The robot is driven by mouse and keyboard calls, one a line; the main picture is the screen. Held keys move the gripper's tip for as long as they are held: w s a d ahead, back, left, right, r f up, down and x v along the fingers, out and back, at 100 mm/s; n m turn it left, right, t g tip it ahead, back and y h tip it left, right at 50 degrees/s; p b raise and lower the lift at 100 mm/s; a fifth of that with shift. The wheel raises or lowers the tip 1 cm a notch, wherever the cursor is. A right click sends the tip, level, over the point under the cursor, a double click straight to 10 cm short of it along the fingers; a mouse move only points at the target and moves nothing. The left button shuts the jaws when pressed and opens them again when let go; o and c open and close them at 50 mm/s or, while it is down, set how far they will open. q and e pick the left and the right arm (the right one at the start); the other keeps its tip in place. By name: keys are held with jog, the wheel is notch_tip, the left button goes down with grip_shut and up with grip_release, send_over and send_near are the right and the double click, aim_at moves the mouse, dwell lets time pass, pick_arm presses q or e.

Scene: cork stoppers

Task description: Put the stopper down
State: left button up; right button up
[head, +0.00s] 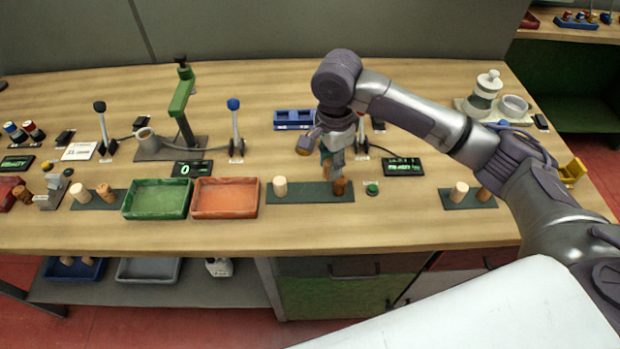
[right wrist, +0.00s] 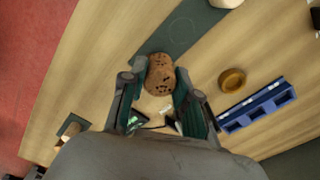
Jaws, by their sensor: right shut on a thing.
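My right gripper (head: 336,165) points down over the dark green mat (head: 310,194) in the middle of the bench. It is shut on a brown, speckled cork stopper (head: 340,187), which stands upright at the right end of that mat. In the right wrist view the stopper (right wrist: 160,74) sits between the two green-padded fingers. I cannot tell whether its base touches the mat (right wrist: 188,36). A pale stopper (head: 280,186) stands at the mat's left end. A bare ring outline (right wrist: 183,32) shows between the two. My left gripper is not in view.
An orange tray (head: 225,211) and a green tray (head: 157,212) lie to the left. A green button (head: 372,189) and a display (head: 403,167) are to the right.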

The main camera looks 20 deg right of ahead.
jog(key=a+f, duration=0.1)
jog(key=w+a+f, duration=0.1)
jog(key=a, duration=0.1)
jog(key=shift+w+a+f, duration=0.4)
notch_tip(320, 180, down, 3)
jog(key=shift+f+p, duration=0.15)
jog(key=shift+p, duration=0.3)
jog(key=shift+f, duration=0.3)
jog(key=shift+f, duration=0.1)
jog(key=o, duration=0.7)
jog(key=shift+o, duration=0.2)
